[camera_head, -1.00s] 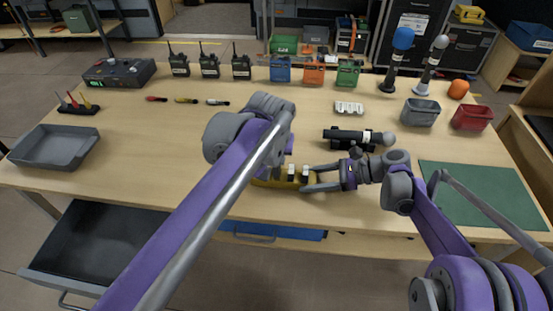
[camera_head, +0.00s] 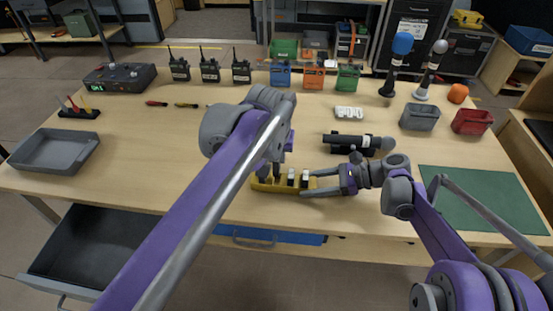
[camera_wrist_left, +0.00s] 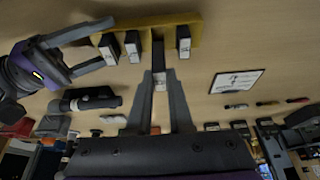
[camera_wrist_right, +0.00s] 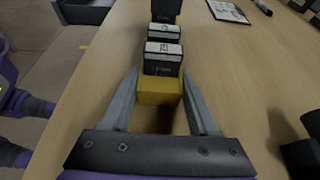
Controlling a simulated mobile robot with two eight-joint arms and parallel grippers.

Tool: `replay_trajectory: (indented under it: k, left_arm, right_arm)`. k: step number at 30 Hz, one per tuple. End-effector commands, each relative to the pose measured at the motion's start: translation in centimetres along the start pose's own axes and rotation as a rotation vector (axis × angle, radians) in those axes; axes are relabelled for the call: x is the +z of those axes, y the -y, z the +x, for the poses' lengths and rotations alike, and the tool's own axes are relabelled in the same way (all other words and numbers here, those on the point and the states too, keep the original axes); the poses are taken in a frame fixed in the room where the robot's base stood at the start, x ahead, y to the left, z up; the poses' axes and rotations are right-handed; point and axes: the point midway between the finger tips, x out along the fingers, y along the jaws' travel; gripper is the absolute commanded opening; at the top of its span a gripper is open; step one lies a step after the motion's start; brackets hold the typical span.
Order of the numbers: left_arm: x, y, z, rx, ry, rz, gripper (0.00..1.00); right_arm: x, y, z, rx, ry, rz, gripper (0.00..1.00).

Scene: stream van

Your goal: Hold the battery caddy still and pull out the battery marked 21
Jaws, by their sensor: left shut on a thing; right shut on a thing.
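The yellow battery caddy (camera_head: 262,186) lies on the table near its front edge and holds upright dark batteries with white tops. My right gripper (camera_head: 311,184) is shut on the caddy's right end, and the caddy's yellow end (camera_wrist_right: 160,90) shows between its fingers. My left gripper (camera_head: 276,172) points down over the caddy. In the left wrist view it is shut on one battery (camera_wrist_left: 160,82), which looks raised above the other batteries (camera_wrist_left: 132,46). I cannot read its mark there. In the right wrist view, the nearest battery (camera_wrist_right: 163,54) has a printed label; a dark battery (camera_wrist_right: 165,10) is farther along.
A black cylindrical device (camera_head: 350,141) lies behind my right gripper. A green mat (camera_head: 482,196) is at the right, and a grey tray (camera_head: 55,150) at the left. Several radios (camera_head: 210,64) and coloured packs stand at the back.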

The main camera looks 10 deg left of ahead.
Motion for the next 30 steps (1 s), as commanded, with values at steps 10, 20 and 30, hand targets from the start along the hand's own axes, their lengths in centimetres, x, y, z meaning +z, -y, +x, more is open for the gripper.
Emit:
replay_trajectory:
  k: [10,20,30]
  left_arm:
    - [-0.42,-0.01,-1.05,0.0,0.0,0.0,0.0]
    - [-0.42,0.0,-1.03,0.0,0.0,0.0,0.0]
    - [-0.42,0.0,-1.03,0.0,0.0,0.0,0.0]
  right_arm:
    - [-0.01,-0.01,0.0,0.0,0.0,0.0,0.04]
    - [0.0,0.0,0.0,0.0,0.0,0.0,0.96]
    - [-0.02,0.05,-0.75,-0.002,0.0,0.001,0.96]
